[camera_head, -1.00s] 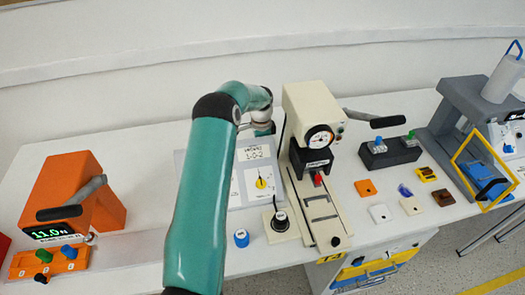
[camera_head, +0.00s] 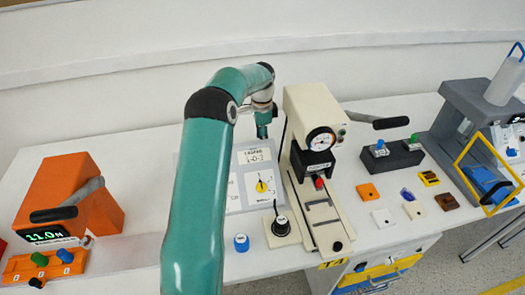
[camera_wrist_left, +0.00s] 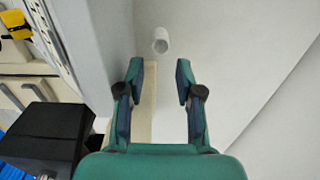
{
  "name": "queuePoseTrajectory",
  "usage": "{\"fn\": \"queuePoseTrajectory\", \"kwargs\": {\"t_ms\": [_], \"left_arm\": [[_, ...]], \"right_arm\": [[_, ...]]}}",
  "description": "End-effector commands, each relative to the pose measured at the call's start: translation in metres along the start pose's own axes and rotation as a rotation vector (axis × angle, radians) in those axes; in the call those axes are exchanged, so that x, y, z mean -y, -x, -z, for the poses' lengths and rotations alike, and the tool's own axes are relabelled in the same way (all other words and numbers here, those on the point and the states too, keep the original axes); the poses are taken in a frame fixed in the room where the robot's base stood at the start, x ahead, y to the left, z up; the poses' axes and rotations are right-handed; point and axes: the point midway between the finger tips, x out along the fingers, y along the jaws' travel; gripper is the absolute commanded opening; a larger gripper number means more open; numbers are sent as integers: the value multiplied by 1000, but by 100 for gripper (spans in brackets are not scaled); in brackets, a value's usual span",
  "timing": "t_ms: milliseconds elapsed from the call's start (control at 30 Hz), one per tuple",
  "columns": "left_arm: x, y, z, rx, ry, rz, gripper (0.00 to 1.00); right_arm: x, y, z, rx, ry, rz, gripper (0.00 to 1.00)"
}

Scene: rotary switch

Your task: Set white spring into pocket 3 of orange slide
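A small white cylinder (camera_wrist_left: 160,42), which looks like the white spring, stands on the pale surface in the left wrist view, just beyond the fingertips. I cannot make it out in the head view. My left gripper (camera_wrist_left: 160,82) is open and empty, with the cylinder roughly centred ahead of the gap. In the head view the left gripper (camera_head: 262,129) points down behind the sloped panel. The orange slide (camera_head: 22,268) is in front of the orange press at the far left. It carries a green, a blue and a black piece; its pocket numbers are not readable. My right gripper is not in view.
The sloped panel (camera_head: 240,190) with a yellow dial is in front of the left gripper. A cream press (camera_head: 310,108) stands to its right. The orange press (camera_head: 70,192) has a grey lever. A dark block (camera_head: 395,160) holds blue and green pieces. Several small plates lie at right.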

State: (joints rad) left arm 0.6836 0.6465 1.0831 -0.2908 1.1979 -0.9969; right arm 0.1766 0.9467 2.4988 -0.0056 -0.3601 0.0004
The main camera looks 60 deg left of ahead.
Motion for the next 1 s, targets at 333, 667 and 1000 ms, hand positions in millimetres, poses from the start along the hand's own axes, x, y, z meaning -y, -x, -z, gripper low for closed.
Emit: {"fn": "queuePoseTrajectory", "kwargs": {"t_ms": [333, 667, 1000], "left_arm": [[1, 68, -2, -3, 0, 6, 32], [-2, 62, -6, 3, -2, -7, 32], [-2, -8, -6, 2, -2, -6, 32]], "right_arm": [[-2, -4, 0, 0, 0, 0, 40], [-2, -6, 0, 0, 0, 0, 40], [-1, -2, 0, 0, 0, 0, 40]]}}
